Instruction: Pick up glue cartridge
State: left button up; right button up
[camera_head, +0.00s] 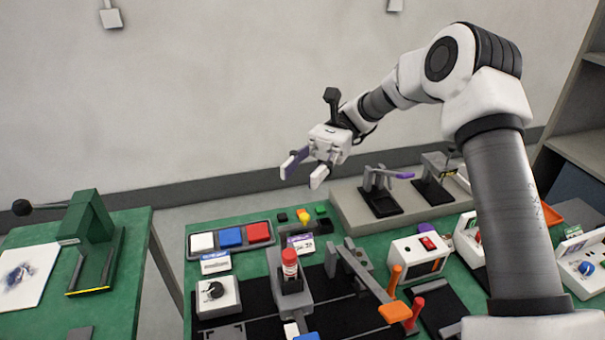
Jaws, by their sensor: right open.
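A small red-capped cylinder with a white label (289,263), which looks like the glue cartridge, stands upright in a grey holder (296,300) on the green bench. My right gripper (300,178) is open and empty, its two fingers spread and pointing down to the left. It is in the air above the back of the bench, well above the cartridge and apart from it. The cartridge's lower end is hidden in the holder. My left gripper is not in view.
A tray with white, blue and red blocks (230,251) lies behind a white knob box (217,297). A lever clamp with an orange tip (395,312) stands right of the cartridge. More fixtures, including a white box with a red switch (420,258), fill the right side.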

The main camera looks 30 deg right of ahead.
aim_at(289, 256)
jog(key=k, duration=1)
